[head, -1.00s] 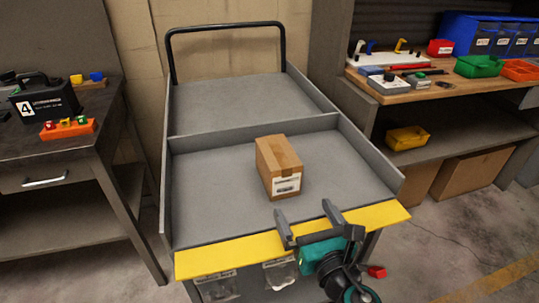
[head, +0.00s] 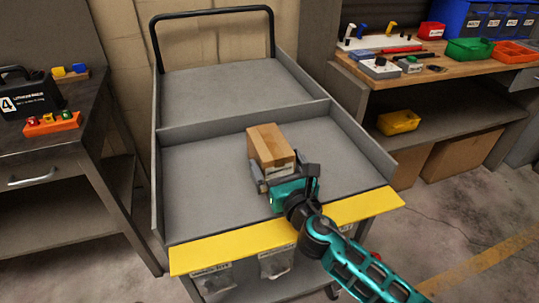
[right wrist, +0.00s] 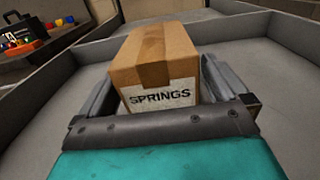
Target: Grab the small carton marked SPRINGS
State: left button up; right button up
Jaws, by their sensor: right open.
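The small brown carton (head: 268,146) sits on the near section of the grey kart (head: 205,185). In the right wrist view the carton (right wrist: 157,62) shows a white label reading SPRINGS, facing my wrist. My right gripper (head: 279,178) is at the carton's near end, over the kart's bed. In the right wrist view its open fingers (right wrist: 157,85) lie on either side of the carton's near end, with the carton between them. I cannot tell whether either finger touches it. My left gripper is not in view.
A yellow strip (head: 230,246) marks the kart's near edge, and a low divider (head: 240,118) crosses its bed. A dark bench (head: 40,140) stands at left. A wooden-topped workbench (head: 440,70) with bins and tools stands at right. The bed left of the carton is clear.

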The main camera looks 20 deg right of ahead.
jog(key=w, duration=0.3)
jog(key=shift+w+a, duration=0.2)
jog(key=shift+w, duration=0.05)
jog(key=c, duration=1.2)
jog(key=shift+r, duration=0.15)
jog(key=shift+c, duration=0.2)
jog(key=shift+r, duration=0.1)
